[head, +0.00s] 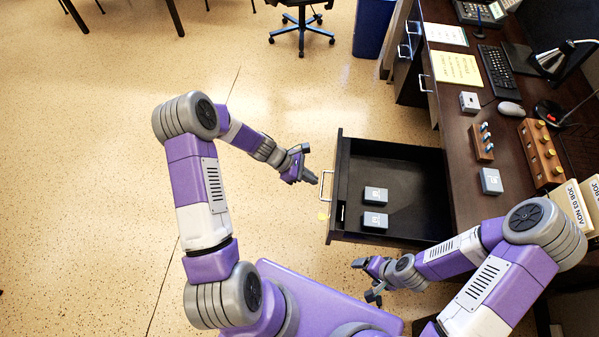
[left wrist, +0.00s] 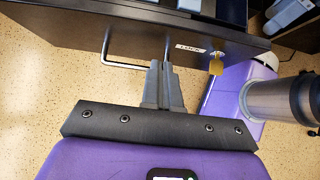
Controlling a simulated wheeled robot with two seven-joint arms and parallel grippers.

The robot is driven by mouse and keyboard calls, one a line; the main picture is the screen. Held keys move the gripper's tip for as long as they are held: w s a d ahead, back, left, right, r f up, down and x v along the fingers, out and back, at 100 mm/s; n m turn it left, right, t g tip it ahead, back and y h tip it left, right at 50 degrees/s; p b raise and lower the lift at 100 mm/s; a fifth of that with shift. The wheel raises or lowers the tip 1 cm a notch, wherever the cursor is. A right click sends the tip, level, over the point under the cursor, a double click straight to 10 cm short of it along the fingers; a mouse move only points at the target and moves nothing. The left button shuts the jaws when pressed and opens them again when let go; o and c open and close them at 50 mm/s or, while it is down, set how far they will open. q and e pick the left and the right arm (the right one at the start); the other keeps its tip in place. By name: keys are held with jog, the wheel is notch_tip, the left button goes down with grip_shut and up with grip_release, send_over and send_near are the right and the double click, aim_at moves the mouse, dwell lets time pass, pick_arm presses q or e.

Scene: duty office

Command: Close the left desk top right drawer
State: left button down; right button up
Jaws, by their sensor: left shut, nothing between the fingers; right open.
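A dark drawer (head: 400,165) stands pulled out from the desk (head: 467,128), with two small grey boxes (head: 375,195) inside. Its front has a light bar handle (head: 326,186), which also shows in the left wrist view (left wrist: 125,66). My left gripper (head: 312,172) is shut and empty, just outside the drawer front near the handle. My right gripper (head: 364,279) is open and empty, below the drawer's near side.
A yellow tag (left wrist: 216,66) hangs at the lock on the drawer front. The desk top holds a keyboard (head: 494,70), a mouse (head: 510,108), a lamp (head: 552,62) and a wooden block (head: 541,153). Floor left of the drawer is clear. An office chair (head: 301,25) stands at the back.

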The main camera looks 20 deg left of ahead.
pick_arm(q)
jog(key=d, duration=0.1)
jog(key=w+d, duration=0.1)
jog(key=d, duration=0.2)
jog(key=shift+w+d+f+b, duration=0.15)
jog(key=shift+d+f+b, duration=0.1)
jog(key=shift+b, duration=0.1)
